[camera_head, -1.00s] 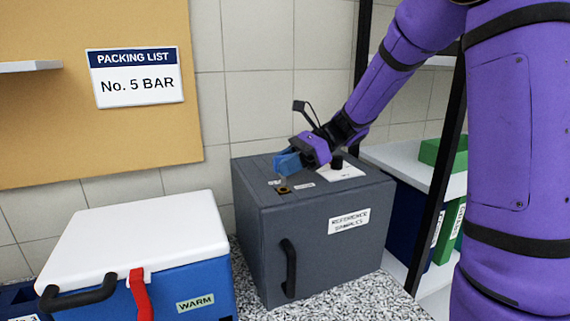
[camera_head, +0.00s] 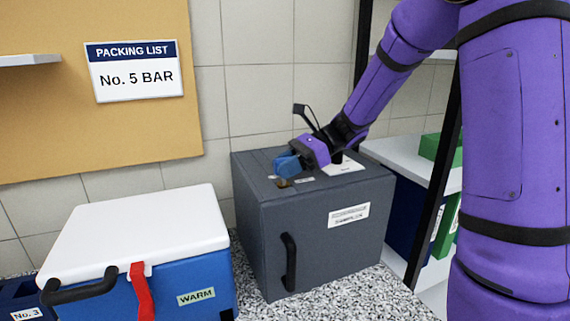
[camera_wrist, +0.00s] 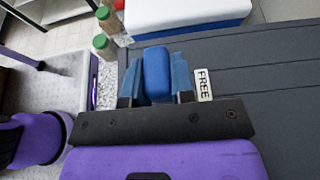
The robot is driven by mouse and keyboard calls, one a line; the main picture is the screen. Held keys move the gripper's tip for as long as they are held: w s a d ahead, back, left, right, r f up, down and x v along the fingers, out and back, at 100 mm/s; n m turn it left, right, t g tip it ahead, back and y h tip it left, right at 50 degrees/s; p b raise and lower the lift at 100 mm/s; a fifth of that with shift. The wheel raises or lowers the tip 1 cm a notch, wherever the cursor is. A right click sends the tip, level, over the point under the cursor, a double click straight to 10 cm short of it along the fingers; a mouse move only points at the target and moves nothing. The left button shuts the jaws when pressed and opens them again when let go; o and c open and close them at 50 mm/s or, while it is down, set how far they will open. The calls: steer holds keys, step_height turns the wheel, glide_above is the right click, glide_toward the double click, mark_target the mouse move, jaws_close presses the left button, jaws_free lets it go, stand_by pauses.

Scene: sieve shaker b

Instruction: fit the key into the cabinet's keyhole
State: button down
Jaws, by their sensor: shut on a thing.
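The grey cabinet (camera_head: 270,225) stands on the speckled counter with a black handle (camera_head: 289,262) on its front. My gripper (camera_head: 287,165) is low over the cabinet's top, near its front left part. In the wrist view my gripper (camera_wrist: 156,90) is shut on the blue head of the key (camera_wrist: 156,70). A brass-coloured keyhole fitting (camera_head: 283,184) shows just below the fingers in the head view. The key's shaft is hidden, so I cannot tell how far it is in the keyhole. A "FREE" label (camera_wrist: 203,84) lies beside the fingers on the cabinet top.
A blue cooler (camera_head: 190,275) with a white lid (camera_head: 135,235) and red strap stands left of the cabinet. A shelf rack (camera_head: 425,165) with green boxes stands at the right. Bottles with green caps (camera_wrist: 104,45) stand beyond the cabinet edge in the wrist view.

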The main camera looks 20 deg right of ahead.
steer(key=shift+f, duration=0.8)
steer(key=c, duration=0.9)
jaws_free()
steer(key=v, duration=1)
steer(key=shift+d+r, duration=0.1)
steer(key=shift+d, duration=0.3)
steer(key=s+a+n, duration=0.1)
steer(key=s+a+r+n+h, duration=0.1)
steer(key=s, duration=0.1)
steer(key=s+a+n+h, duration=0.1)
steer(key=shift+s+a+r+g, duration=0.1)
steer(key=shift+s+r+g, duration=0.25)
steer(key=shift+g, duration=0.05)
steer(key=s+r+n+t+h, duration=0.1)
steer(key=s+n+t+h, duration=0.1)
steer(key=s+n, duration=0.3)
steer(key=s+r+n+t+h, duration=0.1)
steer(key=s+n+t+h, duration=0.1)
steer(key=s+n+h, duration=0.3)
steer(key=s+n+t+h, duration=0.2)
steer(key=s+n+h, duration=0.2)
steer(key=s, duration=0.6)
steer(key=shift+s+a+r+n, duration=0.15)
steer(key=shift+r+n, duration=0.25)
steer(key=shift+n, duration=0.1)
